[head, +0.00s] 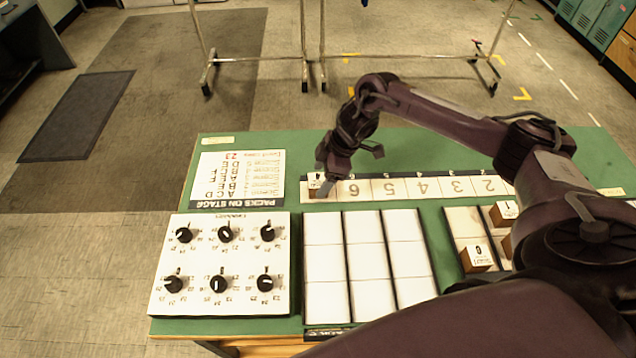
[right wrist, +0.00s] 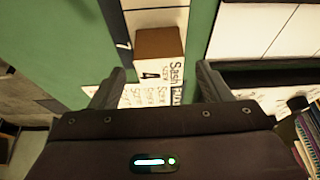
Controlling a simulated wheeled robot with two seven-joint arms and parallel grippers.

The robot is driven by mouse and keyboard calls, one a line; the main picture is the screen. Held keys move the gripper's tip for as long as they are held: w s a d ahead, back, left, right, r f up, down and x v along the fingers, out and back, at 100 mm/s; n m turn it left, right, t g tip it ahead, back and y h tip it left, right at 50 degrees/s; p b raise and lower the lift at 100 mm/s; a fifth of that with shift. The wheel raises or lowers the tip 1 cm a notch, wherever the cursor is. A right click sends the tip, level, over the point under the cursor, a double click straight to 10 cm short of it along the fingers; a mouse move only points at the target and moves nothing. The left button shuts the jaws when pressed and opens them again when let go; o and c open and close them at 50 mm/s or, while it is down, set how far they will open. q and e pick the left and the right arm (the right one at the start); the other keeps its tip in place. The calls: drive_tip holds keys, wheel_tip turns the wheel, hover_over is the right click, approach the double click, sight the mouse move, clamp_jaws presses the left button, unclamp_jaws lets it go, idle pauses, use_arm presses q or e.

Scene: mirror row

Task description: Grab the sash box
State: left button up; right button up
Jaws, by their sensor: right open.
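The sash box (right wrist: 158,42) is a small brown block with a white label reading "Sash" and a 4. In the head view the box (head: 316,182) sits at the left end of the white numbered strip (head: 420,188), partly hidden by my right gripper. My right gripper (head: 327,182) reaches down over that end from the right. In the right wrist view its two fingers (right wrist: 162,88) are apart, with the label's lower part between or just ahead of them. I cannot tell whether they touch the box. My left gripper is out of view.
On the green table (head: 245,146) lie a printed sheet (head: 238,178), a white board with several black knobs (head: 225,262) and white three-column trays (head: 367,262). Other brown boxes (head: 478,259) stand at the right, near my arm. A wheeled metal rack (head: 322,70) stands behind the table.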

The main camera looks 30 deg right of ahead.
sight(320, 179)
drive_tip(key=x, duration=0.3)
drive_tip(key=shift+f, duration=0.2)
drive_tip(key=shift+c, duration=0.3)
drive_tip(key=c, duration=0.9)
drive_tip(key=shift+r, duration=0.1)
drive_tip(key=shift+c, duration=0.7)
drive_tip(key=shift+r, duration=0.1)
